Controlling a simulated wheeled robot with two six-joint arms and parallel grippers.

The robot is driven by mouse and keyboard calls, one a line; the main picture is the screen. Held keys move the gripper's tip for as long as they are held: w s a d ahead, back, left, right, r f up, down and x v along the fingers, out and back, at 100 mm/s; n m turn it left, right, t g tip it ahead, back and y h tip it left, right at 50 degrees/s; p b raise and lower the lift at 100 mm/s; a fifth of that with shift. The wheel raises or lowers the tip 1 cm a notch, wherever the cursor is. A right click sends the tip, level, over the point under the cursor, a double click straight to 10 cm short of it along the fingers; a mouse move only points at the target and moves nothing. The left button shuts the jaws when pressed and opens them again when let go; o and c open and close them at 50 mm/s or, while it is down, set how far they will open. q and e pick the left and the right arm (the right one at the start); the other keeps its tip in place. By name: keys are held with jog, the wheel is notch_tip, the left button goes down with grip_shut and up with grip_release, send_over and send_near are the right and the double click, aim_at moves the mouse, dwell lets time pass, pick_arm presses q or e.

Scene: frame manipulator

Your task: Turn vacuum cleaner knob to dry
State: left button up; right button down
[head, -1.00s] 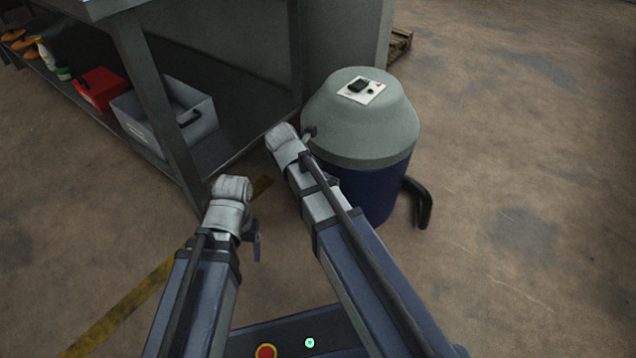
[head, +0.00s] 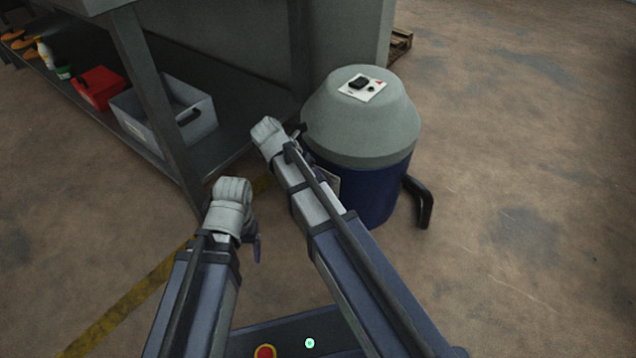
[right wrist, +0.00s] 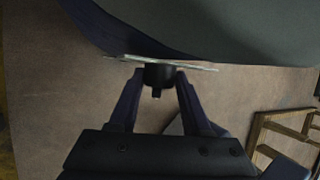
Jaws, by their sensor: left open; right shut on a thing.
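The vacuum cleaner (head: 365,125) has a grey domed top and a dark blue body and stands upright right of the workbench. A black knob (right wrist: 158,76) sits on a thin pale plate (right wrist: 115,57) on its side; part of this plate shows in the head view (head: 328,184). My right gripper (right wrist: 160,82) is shut on the knob, with a finger on each side of it. In the head view my right arm hides the knob and the right fingers. My left gripper (head: 257,249) is open, apart from the vacuum, and mostly hidden behind its wrist. The knob's marking cannot be read.
A grey workbench (head: 172,120) stands close left of the vacuum, with a red box (head: 98,88) and a grey bin (head: 150,125) on its lower shelf. A black tube (head: 426,208) sticks out at the vacuum's right. Floor to the right is clear.

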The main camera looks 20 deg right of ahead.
jog(key=shift+w+a+f+g+h+b, duration=0.2)
jog(key=shift+w+f+g+h+b, duration=0.2)
jog(key=shift+g+h+b, duration=0.4)
jog(key=shift+s+r+n+g+h+b, duration=0.2)
jog(key=shift+n+g+h+b, duration=0.1)
jog(key=shift+g+b, duration=0.15)
jog(key=shift+c, duration=1.8)
grip_release()
jog(key=shift+r, duration=0.15)
